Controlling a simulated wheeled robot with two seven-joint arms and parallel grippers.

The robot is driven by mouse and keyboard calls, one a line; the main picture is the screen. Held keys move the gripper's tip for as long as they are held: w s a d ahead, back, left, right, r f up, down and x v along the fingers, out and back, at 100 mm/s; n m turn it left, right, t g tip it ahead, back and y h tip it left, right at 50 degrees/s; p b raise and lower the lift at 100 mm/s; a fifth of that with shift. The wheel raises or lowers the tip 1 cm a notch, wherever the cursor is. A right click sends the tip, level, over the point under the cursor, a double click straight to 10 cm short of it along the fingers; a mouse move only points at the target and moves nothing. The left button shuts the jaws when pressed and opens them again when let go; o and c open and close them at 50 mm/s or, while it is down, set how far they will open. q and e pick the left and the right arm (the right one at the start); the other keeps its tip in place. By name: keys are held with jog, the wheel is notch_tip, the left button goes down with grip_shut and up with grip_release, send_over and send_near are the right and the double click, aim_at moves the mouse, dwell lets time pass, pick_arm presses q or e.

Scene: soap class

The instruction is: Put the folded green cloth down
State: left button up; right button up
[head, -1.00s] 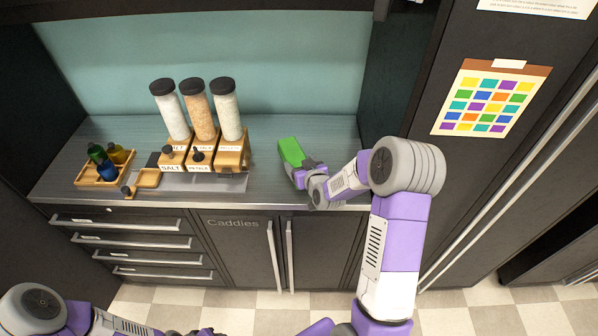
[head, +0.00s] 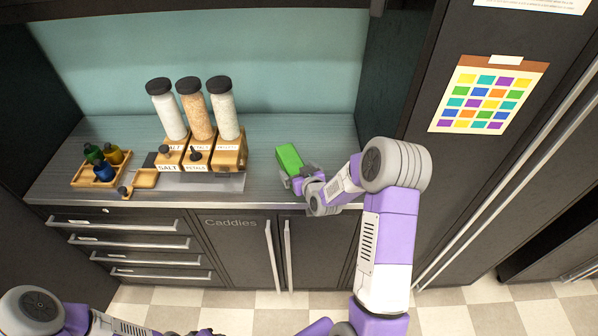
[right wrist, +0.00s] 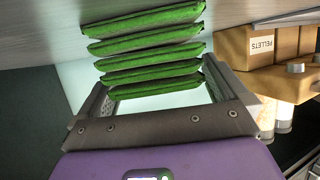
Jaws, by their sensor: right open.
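The folded green cloth (head: 289,158) rests on the grey counter, to the right of the dispensers. In the right wrist view the cloth (right wrist: 146,45) shows as several stacked green layers against the counter surface. My right gripper (head: 300,178) is at the near side of the cloth. In the right wrist view its fingers (right wrist: 158,88) are spread wide, with the lower layers of the cloth between or just beyond their tips. Contact is hard to tell. My left arm shows only at the lower left edge of the head view; its gripper's state cannot be made out.
The counter (head: 320,130) is clear behind and right of the cloth. Three tall dispensers (head: 195,108) on wooden stands are to its left. A wooden tray (head: 100,172) holds small bottles at the far left. A wall (head: 385,100) closes the right side.

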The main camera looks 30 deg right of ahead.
jog(key=shift+s+r, duration=0.1)
jog(key=shift+r, duration=0.1)
jog(key=v, duration=1.1)
jog(key=shift+s, duration=0.35)
jog(key=shift+a, duration=0.1)
